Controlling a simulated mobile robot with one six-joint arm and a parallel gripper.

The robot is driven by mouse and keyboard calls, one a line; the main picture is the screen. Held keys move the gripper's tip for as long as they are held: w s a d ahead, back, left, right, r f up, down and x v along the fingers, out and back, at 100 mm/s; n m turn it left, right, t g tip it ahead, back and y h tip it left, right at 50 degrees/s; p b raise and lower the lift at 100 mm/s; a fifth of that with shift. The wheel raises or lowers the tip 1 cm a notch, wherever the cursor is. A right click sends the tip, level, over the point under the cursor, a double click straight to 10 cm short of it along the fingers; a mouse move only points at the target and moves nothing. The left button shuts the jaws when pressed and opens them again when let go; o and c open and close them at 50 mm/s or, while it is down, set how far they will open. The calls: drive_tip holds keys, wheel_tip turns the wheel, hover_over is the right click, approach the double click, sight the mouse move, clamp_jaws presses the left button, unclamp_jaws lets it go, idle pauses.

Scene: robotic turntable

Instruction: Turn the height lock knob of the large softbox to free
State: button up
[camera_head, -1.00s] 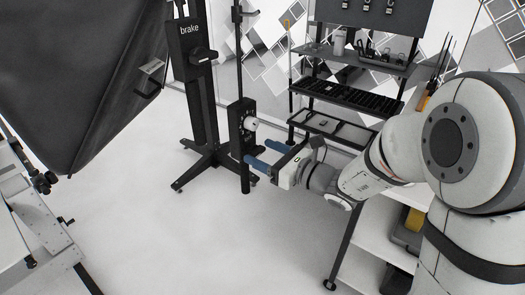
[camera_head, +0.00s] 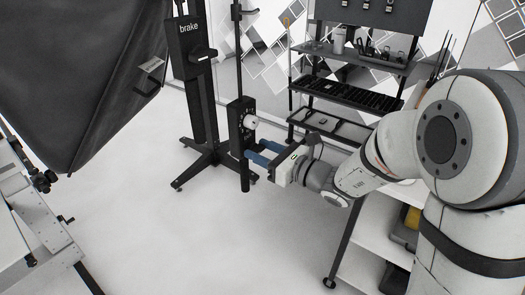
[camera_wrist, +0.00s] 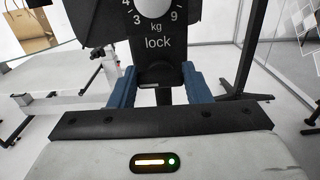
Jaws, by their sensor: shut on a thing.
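A black control box (camera_head: 236,114) sits on a slim upright post in the head view. It bears a white round dial (camera_head: 251,122), also seen in the wrist view (camera_wrist: 153,5) with the marks 3, 9 and "kg". Below it is the label "lock", and under that a dark knob (camera_wrist: 160,74). My gripper (camera_head: 258,151) has its blue fingers at the box's lower part. In the wrist view my gripper (camera_wrist: 158,82) has one finger on each side of the dark knob, shut on it. The knob's pointing direction is hard to tell. The large softbox (camera_head: 95,75) hangs at left.
A black stand marked "brake" (camera_head: 190,60) with splayed feet stands behind and left of the box. A shelf rack (camera_head: 345,92) is behind at right. A white bench (camera_head: 35,225) is at left. The floor between is clear.

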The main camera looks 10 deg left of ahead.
drive_tip(key=shift+f+b, duration=0.1)
drive_tip(key=shift+b, duration=0.25)
drive_tip(key=n+b, duration=0.1)
drive_tip(key=b, duration=0.2)
drive_tip(key=n+b, duration=0.2)
drive_tip(key=b, duration=0.1)
drive_tip(key=shift+s+f, duration=0.1)
drive_tip(key=shift+f, duration=0.25)
drive_tip(key=n+b, duration=1.5)
drive_tip(key=b, duration=1.1)
drive_tip(key=shift+s+r+b, duration=0.1)
drive_tip(key=shift+s+b, duration=0.05)
drive_tip(key=shift+b, duration=0.25)
drive_tip(key=shift+r, duration=0.1)
drive_tip(key=o, duration=1)
